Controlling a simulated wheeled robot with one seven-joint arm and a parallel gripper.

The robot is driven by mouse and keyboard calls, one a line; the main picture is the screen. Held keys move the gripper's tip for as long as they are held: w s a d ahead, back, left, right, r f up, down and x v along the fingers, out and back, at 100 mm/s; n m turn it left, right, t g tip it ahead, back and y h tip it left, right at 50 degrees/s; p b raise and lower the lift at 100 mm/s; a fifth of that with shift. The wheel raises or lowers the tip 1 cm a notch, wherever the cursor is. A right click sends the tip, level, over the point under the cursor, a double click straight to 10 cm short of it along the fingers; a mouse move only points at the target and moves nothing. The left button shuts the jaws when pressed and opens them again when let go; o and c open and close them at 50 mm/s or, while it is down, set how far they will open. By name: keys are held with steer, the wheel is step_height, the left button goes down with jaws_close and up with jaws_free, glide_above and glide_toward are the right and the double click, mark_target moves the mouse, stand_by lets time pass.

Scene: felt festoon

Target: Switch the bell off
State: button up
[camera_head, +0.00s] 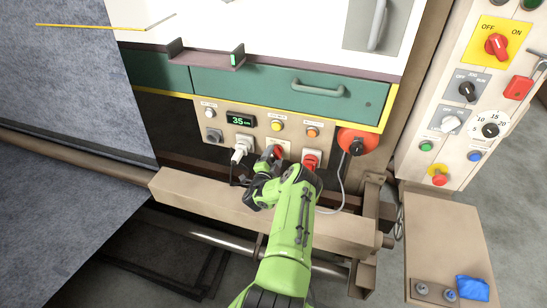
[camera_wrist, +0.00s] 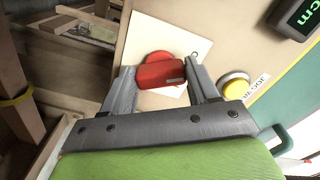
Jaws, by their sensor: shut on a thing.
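A red rotary switch (camera_wrist: 160,75) with a round red base sits on a pale plate in the wrist view. My gripper (camera_wrist: 158,68) has one finger on each side of its handle and is shut on it. In the head view, the same red switch (camera_head: 279,151) shows partly behind my gripper (camera_head: 270,161), below a yellow button (camera_head: 277,126). The yellow button also shows in the wrist view (camera_wrist: 236,86). I cannot read any label naming the bell, and the switch's on and off marks are not legible.
A second red switch (camera_head: 311,159) is close on the right, and a white plug (camera_head: 241,147) with a cable is on the left. A beige beam (camera_head: 190,201) runs below the panel. A side control panel (camera_head: 470,95) stands at the right.

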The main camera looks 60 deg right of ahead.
steer(key=shift+a+f, duration=0.1)
steer(key=o, duration=1.1)
steer(key=shift+c, duration=0.2)
steer(key=s+a+p, duration=0.2)
steer(key=a+p, duration=0.7)
steer(key=a, duration=0.6)
steer(key=shift+s+a, duration=0.25)
steer(key=shift+w, duration=0.1)
